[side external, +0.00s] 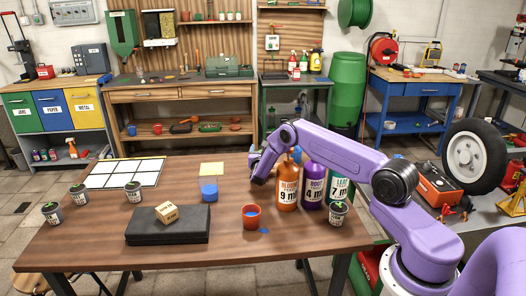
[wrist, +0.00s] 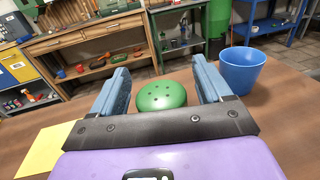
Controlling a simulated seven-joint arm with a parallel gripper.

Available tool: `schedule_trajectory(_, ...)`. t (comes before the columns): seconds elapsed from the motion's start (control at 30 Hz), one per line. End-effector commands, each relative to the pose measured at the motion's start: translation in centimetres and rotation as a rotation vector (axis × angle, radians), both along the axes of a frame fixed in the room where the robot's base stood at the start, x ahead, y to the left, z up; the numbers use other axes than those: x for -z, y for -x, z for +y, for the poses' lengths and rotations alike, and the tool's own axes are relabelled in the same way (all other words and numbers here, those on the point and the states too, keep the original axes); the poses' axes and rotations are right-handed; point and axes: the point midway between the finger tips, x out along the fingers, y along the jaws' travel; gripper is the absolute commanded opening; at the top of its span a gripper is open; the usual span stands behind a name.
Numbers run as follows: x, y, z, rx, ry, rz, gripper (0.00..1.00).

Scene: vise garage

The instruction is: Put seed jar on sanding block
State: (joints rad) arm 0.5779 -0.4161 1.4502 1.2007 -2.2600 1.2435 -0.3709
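My gripper (wrist: 163,76) is open, its two blue-grey fingers wide apart. A round green perforated top (wrist: 162,96) shows between the fingers in the wrist view; I cannot tell whether it is the seed jar's lid. In the side view my gripper (side external: 262,172) is left of the spray bottles, and nothing is seen held. Small dark labelled jars stand at the left (side external: 78,195), (side external: 133,192), (side external: 51,213) and at the right (side external: 338,213); their labels are too small to read. A tan block (side external: 167,212), likely the sanding block, lies on a black case (side external: 168,227).
Orange (side external: 287,188), purple (side external: 312,187) and green-labelled (side external: 339,180) bottles stand close to my arm. Another view of a blue cup (wrist: 242,70) is right of my fingers. A white grid (side external: 125,173) lies back left.

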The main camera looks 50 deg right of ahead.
Motion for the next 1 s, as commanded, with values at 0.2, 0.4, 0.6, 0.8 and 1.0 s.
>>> schedule_trajectory(0.2,-0.2,0.1,0.3,-0.001,-0.001,0.002,0.78)
schedule_trajectory(0.4,-0.2,1.3,2.2,-0.002,-0.001,0.003,0.78)
schedule_trajectory(0.6,-0.2,3.3,5.2,-0.004,0.000,0.004,0.78)
schedule_trajectory(0.8,-0.2,5.2,8.0,-0.004,0.000,0.002,0.78)
schedule_trajectory(1.0,-0.2,6.4,9.7,-0.001,0.000,0.001,0.78)
